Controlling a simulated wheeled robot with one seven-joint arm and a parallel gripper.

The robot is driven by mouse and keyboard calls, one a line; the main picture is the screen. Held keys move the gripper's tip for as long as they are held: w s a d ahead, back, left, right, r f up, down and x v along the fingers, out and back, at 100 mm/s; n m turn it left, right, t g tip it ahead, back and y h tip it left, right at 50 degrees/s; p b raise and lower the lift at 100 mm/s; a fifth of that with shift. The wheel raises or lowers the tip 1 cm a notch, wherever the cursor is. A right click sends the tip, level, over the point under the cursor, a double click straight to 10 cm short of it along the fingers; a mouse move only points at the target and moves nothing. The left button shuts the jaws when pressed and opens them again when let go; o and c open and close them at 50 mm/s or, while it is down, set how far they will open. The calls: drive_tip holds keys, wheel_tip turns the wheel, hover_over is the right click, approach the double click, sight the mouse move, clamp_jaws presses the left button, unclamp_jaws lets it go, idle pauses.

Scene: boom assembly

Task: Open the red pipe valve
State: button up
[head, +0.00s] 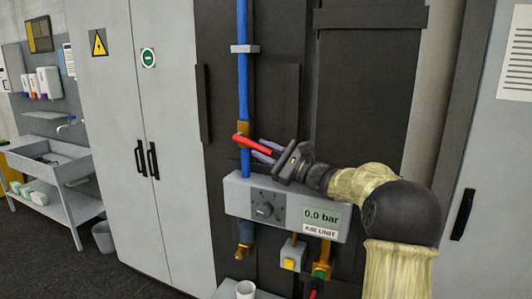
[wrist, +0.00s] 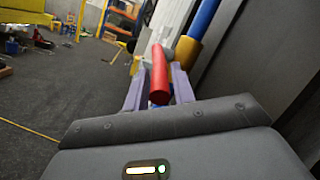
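The red valve handle (head: 251,143) sticks out to the right from the blue vertical pipe (head: 243,90), just above the grey air unit. In the wrist view the red handle (wrist: 159,74) points toward my gripper, with its end between the two purple fingers. My gripper (head: 262,151) reaches in from the right at the handle. The fingers are spread on either side of it, and small gaps seem to show between them and the handle. The valve body (wrist: 186,52) is brass-coloured and partly hidden behind the handle.
The air unit box (head: 230,189) has a dial (head: 264,210) and a display reading 0.0 bar (head: 320,215). Yellow (head: 289,264) and green (head: 321,271) fittings hang below it. Grey cabinets (head: 115,30) stand at left.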

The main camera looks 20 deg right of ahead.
drive_tip(key=shift+o, duration=1.1)
drive_tip(key=shift+s+d+f, duration=0.25)
drive_tip(key=shift+s+d, duration=0.05)
drive_tip(key=shift+d, duration=0.05)
drive_tip(key=b+v, duration=0.5)
drive_tip(key=v, duration=1.1)
drive_tip(key=shift+s+b, duration=0.2)
drive_tip(key=shift+b, duration=0.2)
